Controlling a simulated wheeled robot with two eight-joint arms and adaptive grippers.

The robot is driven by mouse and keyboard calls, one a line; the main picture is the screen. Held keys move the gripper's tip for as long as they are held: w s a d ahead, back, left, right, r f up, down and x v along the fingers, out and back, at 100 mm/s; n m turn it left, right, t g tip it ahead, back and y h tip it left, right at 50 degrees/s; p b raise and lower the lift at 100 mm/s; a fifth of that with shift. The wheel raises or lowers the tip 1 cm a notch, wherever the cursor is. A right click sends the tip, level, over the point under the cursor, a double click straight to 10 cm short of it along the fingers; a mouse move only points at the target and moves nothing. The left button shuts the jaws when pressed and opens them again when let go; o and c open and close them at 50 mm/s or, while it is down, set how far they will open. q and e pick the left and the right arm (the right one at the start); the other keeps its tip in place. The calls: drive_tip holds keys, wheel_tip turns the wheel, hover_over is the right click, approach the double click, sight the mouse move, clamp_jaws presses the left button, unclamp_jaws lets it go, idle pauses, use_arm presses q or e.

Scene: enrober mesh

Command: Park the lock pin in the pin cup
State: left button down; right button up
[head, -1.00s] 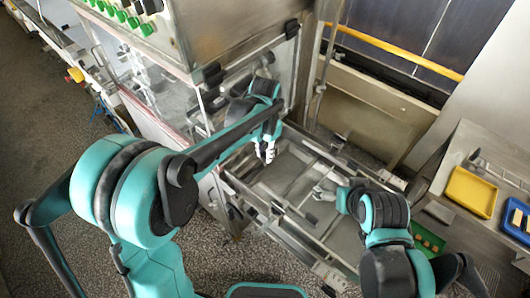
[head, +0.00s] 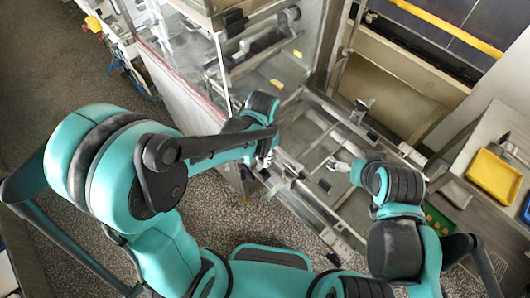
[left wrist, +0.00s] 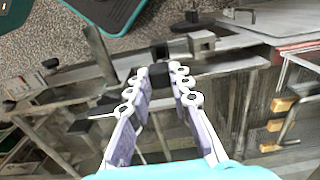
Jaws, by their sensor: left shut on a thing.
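My left gripper (head: 263,160) is at the near left rail of the metal frame (head: 308,204). In the left wrist view its two pale fingers (left wrist: 158,80) are closed on a small dark piece (left wrist: 159,88), which seems to be the lock pin. Only part of it shows between the fingertips, and I cannot tell if it touches the rail. A black block and a grey metal block (left wrist: 202,42) sit just beyond the fingertips. My right gripper (head: 337,165) is over the frame's interior; its jaws are too small to read. I cannot make out the pin cup for sure.
A clear-walled machine cabinet (head: 240,60) stands behind the left gripper. A metal table with a yellow tray (head: 493,175) is at the right. Wooden-looking pieces on metal handles (left wrist: 283,104) show at the right of the wrist view. Speckled floor is open at the near left.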

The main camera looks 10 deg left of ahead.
use_arm(q)
drive_tip(key=shift+f, duration=0.1)
drive_tip(key=shift+f+b, duration=3.05)
drive_tip(key=shift+f+b, duration=0.5)
drive_tip(key=c, duration=1.3)
unclamp_jaws()
drive_tip(key=shift+r, duration=0.1)
